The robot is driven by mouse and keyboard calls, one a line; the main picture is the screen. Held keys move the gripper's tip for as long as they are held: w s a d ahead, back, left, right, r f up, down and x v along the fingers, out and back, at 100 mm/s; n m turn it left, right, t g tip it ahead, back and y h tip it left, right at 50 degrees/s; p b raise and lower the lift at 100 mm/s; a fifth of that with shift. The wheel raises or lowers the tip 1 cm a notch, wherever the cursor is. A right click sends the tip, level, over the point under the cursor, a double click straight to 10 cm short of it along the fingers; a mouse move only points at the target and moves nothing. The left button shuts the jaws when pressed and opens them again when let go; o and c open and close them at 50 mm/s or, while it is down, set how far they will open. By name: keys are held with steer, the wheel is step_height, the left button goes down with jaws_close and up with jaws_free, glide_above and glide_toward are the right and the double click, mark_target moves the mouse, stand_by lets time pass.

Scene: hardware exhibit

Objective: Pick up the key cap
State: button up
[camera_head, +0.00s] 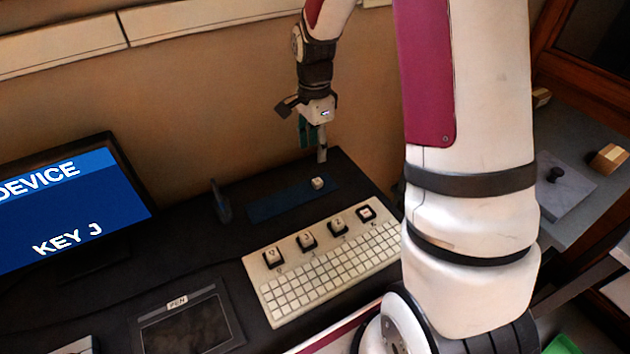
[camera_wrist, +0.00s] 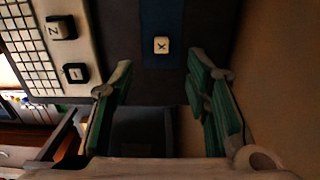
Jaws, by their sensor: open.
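A small white key cap (camera_head: 318,183) lies on a dark blue mat (camera_head: 270,207) behind the keyboard. In the wrist view the key cap (camera_wrist: 161,45) shows a dark mark like an X and sits beyond the fingertips, roughly centred between them. My gripper (camera_head: 314,149) hangs above the back of the desk, over the far end of the mat, apart from the key cap. In the wrist view my gripper (camera_wrist: 160,75) is open, with its green-padded fingers spread and nothing between them.
A white keyboard (camera_head: 330,282) with several large dark-based keys stands in front of the mat. A monitor (camera_head: 70,208) reads "DEVICE" and "KEY J". A small dark upright object (camera_head: 221,203) stands left of the mat. The wall (camera_head: 200,110) is close behind my gripper.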

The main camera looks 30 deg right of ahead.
mark_target(315, 182)
step_height(315, 182, down, 12)
steer(key=shift+w, duration=0.15)
steer(key=c, duration=0.8)
